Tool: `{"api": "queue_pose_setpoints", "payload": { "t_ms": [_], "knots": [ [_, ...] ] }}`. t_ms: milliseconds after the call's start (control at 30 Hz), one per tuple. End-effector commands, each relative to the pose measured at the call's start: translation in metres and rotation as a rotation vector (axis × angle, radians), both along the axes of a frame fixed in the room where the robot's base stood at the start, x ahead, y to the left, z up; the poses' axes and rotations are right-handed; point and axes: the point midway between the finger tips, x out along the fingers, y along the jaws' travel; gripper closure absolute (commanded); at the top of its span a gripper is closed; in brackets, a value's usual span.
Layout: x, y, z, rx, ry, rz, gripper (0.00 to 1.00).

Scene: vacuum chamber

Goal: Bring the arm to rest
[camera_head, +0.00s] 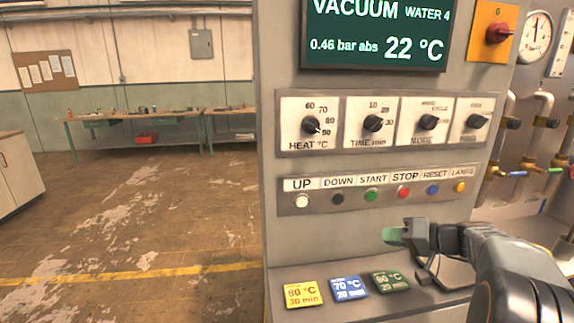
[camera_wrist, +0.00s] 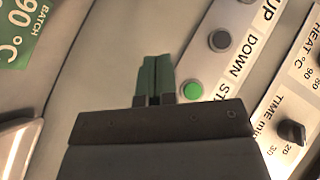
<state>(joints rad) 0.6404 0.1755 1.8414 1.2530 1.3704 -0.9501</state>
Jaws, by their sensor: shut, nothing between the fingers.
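My gripper (camera_head: 394,236) is shut and empty, its green fingertips in the air in front of the control panel (camera_head: 330,229), below the row of push buttons. My arm reaches in from the lower right in the head view. In the wrist view the closed green fingertips (camera_wrist: 157,76) point toward the panel face, with the green START button (camera_wrist: 193,90) just to their right and the dark DOWN button (camera_wrist: 219,40) beyond. I cannot tell the gap to the panel exactly, but the fingers do not visibly touch a button.
Dials such as HEAT (camera_head: 311,126) and TIME (camera_head: 373,123) sit above the buttons. Yellow (camera_head: 302,294), blue (camera_head: 349,288) and green (camera_head: 389,282) cards lie on the ledge below. Valves and pipes (camera_head: 540,120) stand at right. The floor (camera_head: 150,220) at left is open, with workbenches (camera_head: 135,115) far back.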

Motion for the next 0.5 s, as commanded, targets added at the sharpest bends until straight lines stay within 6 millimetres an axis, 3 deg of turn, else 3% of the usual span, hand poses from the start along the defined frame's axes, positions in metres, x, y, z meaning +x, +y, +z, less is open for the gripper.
{"api": "queue_pose_setpoints", "payload": {
  "t_ms": [33, 100, 200, 333, 500],
  "knots": [
    [-0.015, 0.004, -0.024, -0.025, 0.161, -0.036, 1.0],
    [-0.042, 0.019, -0.049, -0.106, 0.376, -0.078, 1.0],
    [-0.083, 0.041, -0.072, -0.279, 0.592, -0.133, 1.0],
    [-0.133, 0.062, -0.081, -0.553, 0.693, -0.184, 1.0],
    [-0.174, 0.082, -0.073, -0.853, 0.594, -0.153, 1.0]
  ]
}}
